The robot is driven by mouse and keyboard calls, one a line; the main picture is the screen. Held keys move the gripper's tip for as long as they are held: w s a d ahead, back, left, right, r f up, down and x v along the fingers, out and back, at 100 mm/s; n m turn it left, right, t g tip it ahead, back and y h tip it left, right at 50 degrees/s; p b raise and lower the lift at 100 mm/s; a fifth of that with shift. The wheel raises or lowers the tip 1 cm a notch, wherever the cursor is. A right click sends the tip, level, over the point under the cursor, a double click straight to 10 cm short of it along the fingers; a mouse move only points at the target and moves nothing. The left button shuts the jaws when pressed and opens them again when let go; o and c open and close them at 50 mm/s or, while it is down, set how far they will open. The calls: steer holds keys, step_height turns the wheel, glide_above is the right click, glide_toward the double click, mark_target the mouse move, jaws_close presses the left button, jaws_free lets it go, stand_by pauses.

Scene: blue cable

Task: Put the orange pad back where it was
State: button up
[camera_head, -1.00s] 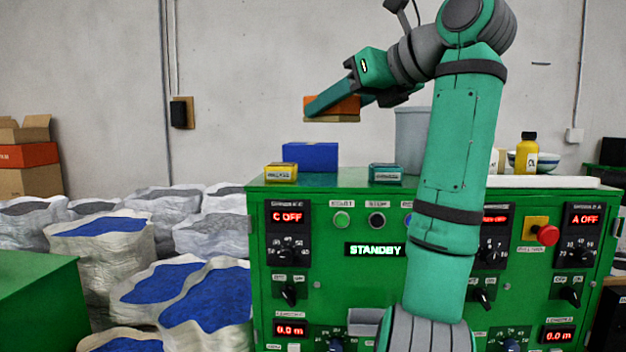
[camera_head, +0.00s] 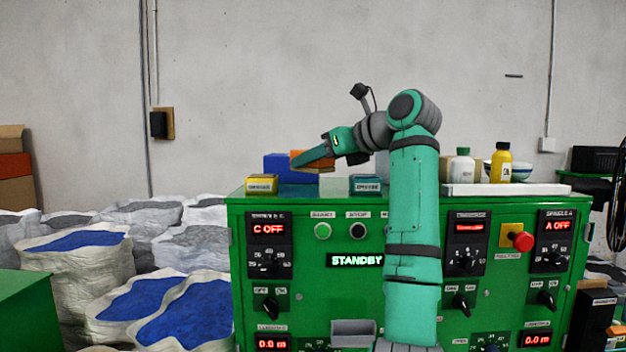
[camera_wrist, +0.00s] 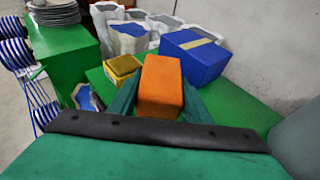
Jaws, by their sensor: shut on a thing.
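The orange pad (camera_wrist: 161,84) is held between the two fingers of my gripper (camera_wrist: 157,100) in the wrist view. In the head view the pad (camera_head: 297,158) is partly hidden behind a finger of my gripper (camera_head: 305,163). My gripper is shut on the pad, low over the top of the green cabinet (camera_head: 315,189). In the head view the pad appears between the blue block and the teal box. Whether its underside touches the cabinet top cannot be told.
A blue block (camera_wrist: 195,58) and a yellow box (camera_wrist: 122,68) stand near the pad. A teal box (camera_head: 366,185) sits at the cabinet's front edge. Bottles (camera_head: 501,163) and a bowl stand at the right. Sacks (camera_head: 75,255) stand left of the cabinet.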

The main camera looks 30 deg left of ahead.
mark_target(314, 192)
steer(key=f, duration=0.1)
steer(key=w+f, duration=0.1)
steer(key=f, duration=0.2)
steer(key=shift+w+a+f, duration=0.15)
steer(key=shift+a+f, duration=0.05)
steer(key=shift+a, duration=0.1)
steer(key=shift+f, duration=0.1)
